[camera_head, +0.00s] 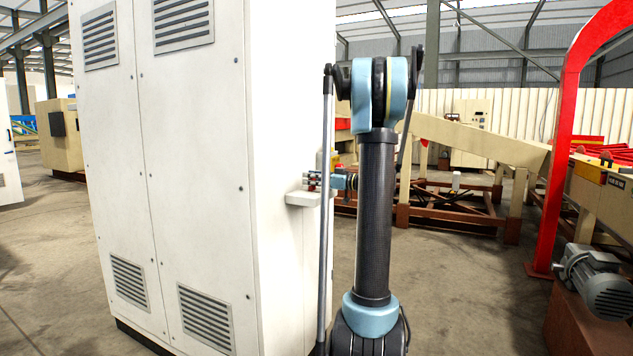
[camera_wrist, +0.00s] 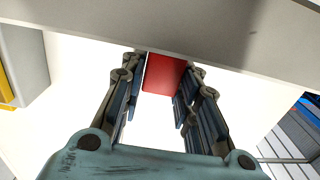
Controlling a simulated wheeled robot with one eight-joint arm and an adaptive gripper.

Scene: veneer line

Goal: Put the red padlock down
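The red padlock (camera_wrist: 163,74) shows in the wrist view as a plain red block between the fingers of my gripper (camera_wrist: 161,84). The finger pads lie against its left and right sides, so the gripper looks shut on it. The padlock's far end meets the edge of a grey band; no shackle shows. In the head view my gripper (camera_head: 314,181) is small, pointing left, just above a small white shelf (camera_head: 302,199) on the cabinet's side. My arm partly covers that area. I cannot tell whether the padlock touches the shelf.
A tall white cabinet (camera_head: 200,150) with vents stands close on the left. A red arch frame (camera_head: 556,150), a grey motor (camera_head: 595,280) and a beige conveyor (camera_head: 480,140) stand to the right and behind. Open concrete floor (camera_head: 470,300) lies right of my arm.

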